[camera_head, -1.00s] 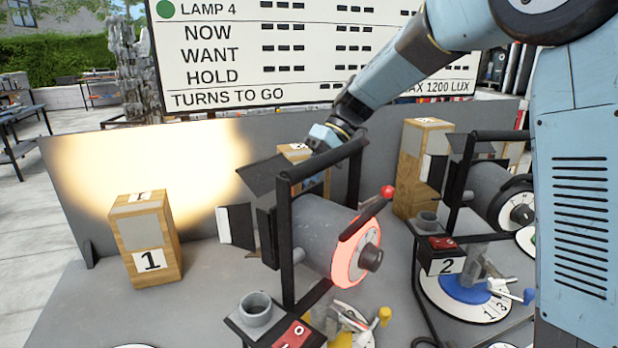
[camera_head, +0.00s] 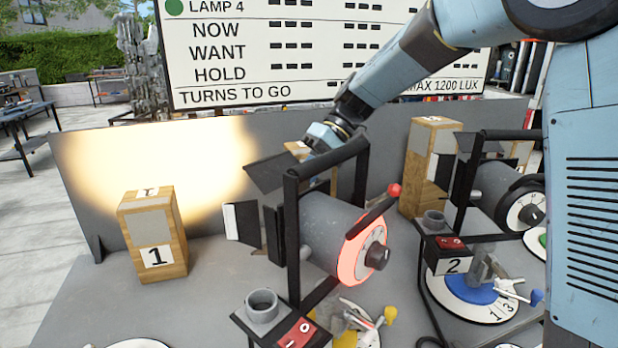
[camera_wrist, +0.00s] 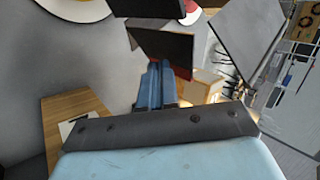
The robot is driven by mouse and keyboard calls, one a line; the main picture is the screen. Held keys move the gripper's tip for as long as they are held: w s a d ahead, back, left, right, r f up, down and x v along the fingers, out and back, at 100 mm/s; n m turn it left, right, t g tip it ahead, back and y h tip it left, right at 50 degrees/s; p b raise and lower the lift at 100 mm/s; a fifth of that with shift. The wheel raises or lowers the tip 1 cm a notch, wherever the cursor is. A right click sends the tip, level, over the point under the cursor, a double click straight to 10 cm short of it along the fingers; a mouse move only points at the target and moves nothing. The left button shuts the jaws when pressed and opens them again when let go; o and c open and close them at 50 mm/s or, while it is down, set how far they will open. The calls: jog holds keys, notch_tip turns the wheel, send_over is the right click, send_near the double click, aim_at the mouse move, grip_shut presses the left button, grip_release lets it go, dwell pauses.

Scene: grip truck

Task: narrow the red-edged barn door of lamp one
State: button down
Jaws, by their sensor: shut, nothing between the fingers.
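Lamp one (camera_head: 330,228) is a grey cylinder in a black yoke, with a glowing red ring round its rear dial. At its front are dark barn doors: an upper flap (camera_head: 272,172) and a side flap with a white edge (camera_head: 241,222). In the wrist view a dark door (camera_wrist: 163,45) shows a red edge on its lower right. My gripper (camera_wrist: 156,70) is shut and empty, its tips close beside that door; I cannot tell if they touch. In the head view my gripper's fingers are mostly hidden behind the lamp's yoke.
A wooden block marked 1 (camera_head: 153,237) stands left before a lit grey panel (camera_head: 85,165). Lamp two (camera_head: 495,190) stands to the right, with a taller wooden block (camera_head: 428,165) behind. A switch box with a cup (camera_head: 262,302) is in front. A board (camera_head: 330,50) stands behind.

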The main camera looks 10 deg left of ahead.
jog(key=shift+s+a, duration=0.4)
jog(key=shift+a, duration=0.2)
jog(key=shift+s+a, duration=0.25)
jog(key=shift+s, duration=0.55)
dwell(0.3)
jog(key=shift+a, duration=0.65)
jog(key=shift+w+r, duration=0.1)
jog(key=v, duration=0.8)
dwell(0.7)
jog(key=shift+d, duration=0.1)
